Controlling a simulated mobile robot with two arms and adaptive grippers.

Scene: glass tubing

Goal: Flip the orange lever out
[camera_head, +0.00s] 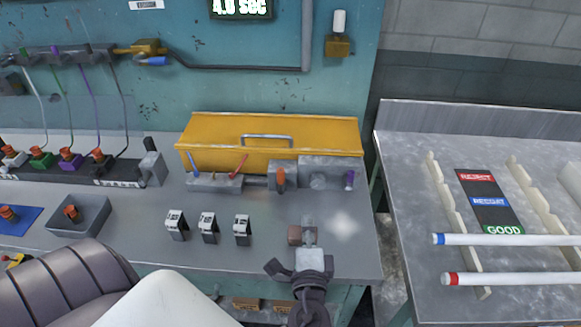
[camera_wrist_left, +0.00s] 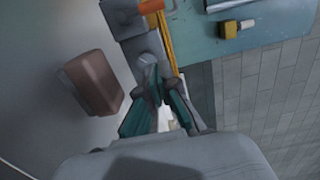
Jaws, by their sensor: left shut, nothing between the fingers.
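The orange lever (camera_head: 280,178) stands upright on a grey block at the back of the bench, in front of the yellow box. An orange part (camera_wrist_left: 150,6) shows at the top edge of the left wrist view. My left gripper (camera_head: 309,228) is at the front right of the bench, nearer the front edge than the lever and apart from it. Its teal-edged fingers (camera_wrist_left: 155,82) are closed together and empty. A brown block (camera_head: 294,236) is just left of the fingers and also shows in the wrist view (camera_wrist_left: 90,80). My right gripper is not in view.
The yellow box (camera_head: 300,130) is behind. A tube rack table (camera_head: 410,225) is at right.

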